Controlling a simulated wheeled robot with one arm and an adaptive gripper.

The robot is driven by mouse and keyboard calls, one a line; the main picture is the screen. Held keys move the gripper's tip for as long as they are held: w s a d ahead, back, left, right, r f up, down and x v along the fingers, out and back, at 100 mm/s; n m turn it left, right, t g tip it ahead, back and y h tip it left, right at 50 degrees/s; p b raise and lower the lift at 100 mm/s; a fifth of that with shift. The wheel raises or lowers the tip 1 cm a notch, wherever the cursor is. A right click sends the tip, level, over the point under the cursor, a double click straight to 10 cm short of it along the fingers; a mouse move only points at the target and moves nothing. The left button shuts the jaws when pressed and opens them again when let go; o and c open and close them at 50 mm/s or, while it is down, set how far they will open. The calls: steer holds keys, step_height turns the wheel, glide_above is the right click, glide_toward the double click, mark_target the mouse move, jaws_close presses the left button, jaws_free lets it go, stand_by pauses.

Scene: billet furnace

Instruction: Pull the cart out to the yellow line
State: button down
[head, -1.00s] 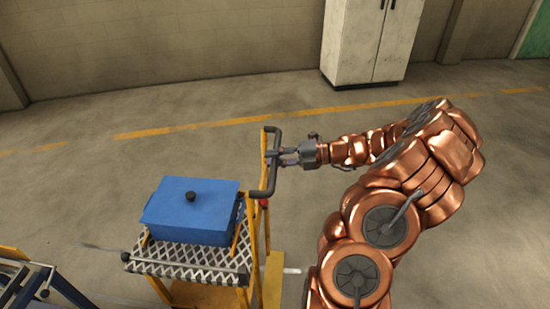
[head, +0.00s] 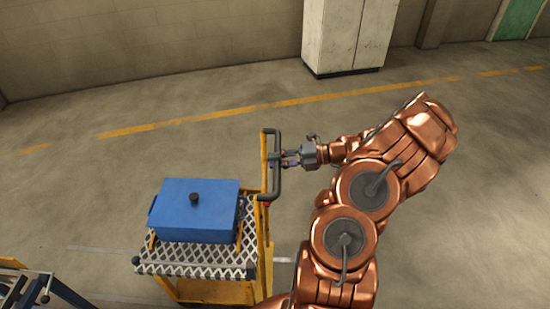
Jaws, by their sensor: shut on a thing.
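The cart (head: 170,262) has a yellow frame, a mesh top and a dark upright push handle (head: 277,160) on its right side. It stands at the lower middle of the head view. A blue lidded box (head: 197,215) with a dark knob sits on the mesh top. My gripper (head: 285,158) is shut on the cart's handle from the right; the exact finger contact is small in view. The worn yellow line (head: 190,121) runs across the floor beyond the cart, and the cart stands apart from it in the picture.
A white cabinet (head: 345,35) stands against the back wall, beyond the line. A yellow and dark blue frame (head: 28,285) is at the lower left. A green door (head: 518,20) is at the far right. The floor around the cart's right and far sides looks clear.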

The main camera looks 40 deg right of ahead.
steer(key=c, duration=1)
jaws_free()
steer(key=v, duration=1.2)
steer(key=shift+a+r, duration=0.1)
